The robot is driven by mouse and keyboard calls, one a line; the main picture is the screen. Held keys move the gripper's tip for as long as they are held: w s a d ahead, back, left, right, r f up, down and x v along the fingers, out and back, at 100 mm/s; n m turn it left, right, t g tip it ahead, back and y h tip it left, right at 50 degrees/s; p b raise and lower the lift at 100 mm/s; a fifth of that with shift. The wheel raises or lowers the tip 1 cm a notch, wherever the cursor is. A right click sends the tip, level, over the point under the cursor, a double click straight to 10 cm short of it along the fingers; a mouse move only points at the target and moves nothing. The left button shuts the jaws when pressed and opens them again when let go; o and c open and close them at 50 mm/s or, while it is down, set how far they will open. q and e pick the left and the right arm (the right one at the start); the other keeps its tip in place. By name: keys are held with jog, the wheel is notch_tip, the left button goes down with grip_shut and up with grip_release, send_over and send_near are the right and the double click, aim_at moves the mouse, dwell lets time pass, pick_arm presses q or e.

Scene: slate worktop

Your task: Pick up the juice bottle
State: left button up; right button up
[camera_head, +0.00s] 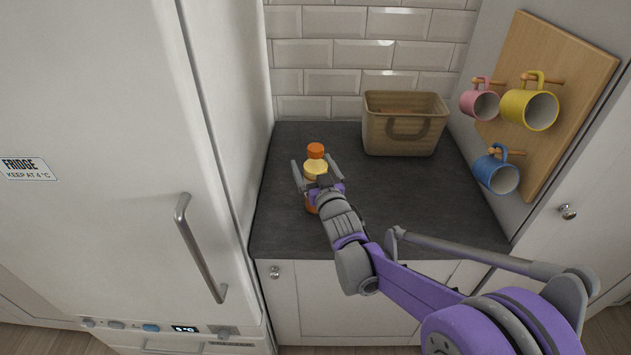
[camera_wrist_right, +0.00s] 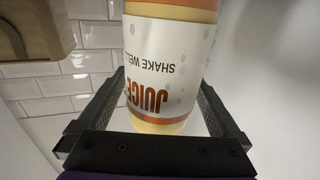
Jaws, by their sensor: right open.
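The juice bottle (camera_head: 316,165) stands upright on the slate worktop, with an orange cap and a pale yellow upper part. Its lower part is partly hidden by my right gripper (camera_head: 314,174). In the right wrist view the bottle (camera_wrist_right: 168,62) shows a white label reading "JUICE" and "SHAKE WELL". My right gripper (camera_wrist_right: 163,108) is open, with one finger on each side of the bottle. A gap shows between the bottle and the right-hand finger; contact on the left side is hard to tell. My left gripper is not in view.
A woven basket (camera_head: 404,125) stands at the back right of the slate worktop (camera_head: 285,225). Pink (camera_head: 480,103), yellow (camera_head: 530,106) and blue (camera_head: 496,172) mugs hang on a wooden board at right. A white fridge (camera_head: 110,150) rises close on the left.

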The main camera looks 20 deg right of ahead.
jog(key=shift+w, duration=0.35)
jog(key=shift+s, duration=0.1)
jog(key=shift+c, duration=0.4)
grip_shut()
